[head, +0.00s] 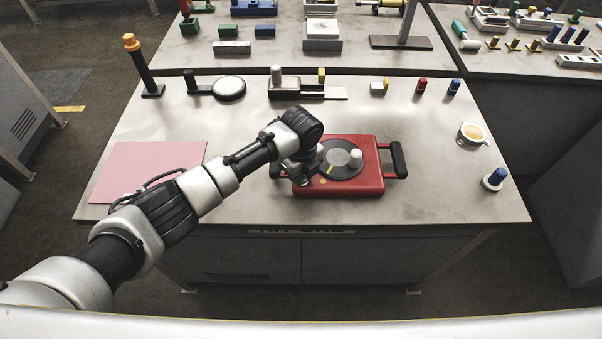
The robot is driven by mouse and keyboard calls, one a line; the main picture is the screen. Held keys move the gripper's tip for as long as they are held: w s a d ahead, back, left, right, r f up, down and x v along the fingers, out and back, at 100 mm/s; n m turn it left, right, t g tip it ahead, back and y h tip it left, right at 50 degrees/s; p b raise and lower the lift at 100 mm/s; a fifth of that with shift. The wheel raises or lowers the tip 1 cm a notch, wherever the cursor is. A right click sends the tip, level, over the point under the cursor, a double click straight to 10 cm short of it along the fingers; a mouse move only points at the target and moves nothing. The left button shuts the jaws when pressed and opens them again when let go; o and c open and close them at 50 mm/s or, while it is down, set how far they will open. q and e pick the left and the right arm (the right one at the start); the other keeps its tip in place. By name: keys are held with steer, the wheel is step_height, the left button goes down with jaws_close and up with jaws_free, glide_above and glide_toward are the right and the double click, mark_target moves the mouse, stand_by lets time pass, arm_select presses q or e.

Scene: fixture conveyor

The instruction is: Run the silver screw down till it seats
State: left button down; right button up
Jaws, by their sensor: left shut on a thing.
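A red case (365,186) with a black handle at each end lies near the front of the table. On its top is a dark grey disc (341,171) with a yellow mark and a pale upright knob (355,157). My left gripper (309,176) is shut, pointing down at the left part of the case, beside the disc. What its jaws hold is hidden by the gripper and wrist. I cannot make out a silver screw for certain; the spot under my left gripper is covered. My right gripper is not in view.
A pink mat (146,170) lies at the left. An orange-topped post (140,65) stands behind it. A cup (473,134) and a blue-topped piece (495,178) are at the right. Several small fixtures line the table's back edge. The table right of the case is mostly clear.

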arm_select(q)
steer(key=shift+m, duration=0.3)
steer(key=c, duration=1)
jaws_free()
steer(key=shift+o, duration=0.2)
step_height(320, 180, up, 11)
steer(key=b, duration=0.1)
steer(key=shift+b, duration=0.4)
steer(key=shift+f, duration=0.1)
